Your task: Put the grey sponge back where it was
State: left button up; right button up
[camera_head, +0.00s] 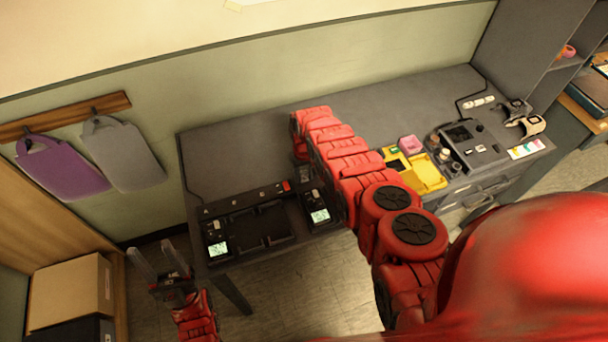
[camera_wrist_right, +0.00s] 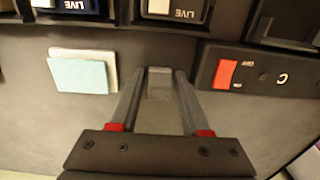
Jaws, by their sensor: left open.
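In the right wrist view, a grey block that looks like the grey sponge (camera_wrist_right: 158,115) fills the gap between the fingers of my right gripper (camera_wrist_right: 164,75). The fingers press on both its sides, so the gripper is shut on it. It is over the dark desktop; I cannot tell whether it touches the surface. My left gripper (camera_head: 152,250) is open and empty, in front of the desk's left side.
A light blue and white pad (camera_wrist_right: 80,75) lies left of the right gripper. A black strip with a red switch (camera_wrist_right: 228,74) lies to its right. A black console (camera_head: 262,228) is at the desk's front. A yellow tray (camera_head: 428,176) and pink block (camera_head: 411,143) stand further right.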

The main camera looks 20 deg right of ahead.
jog(key=shift+o, duration=1.1)
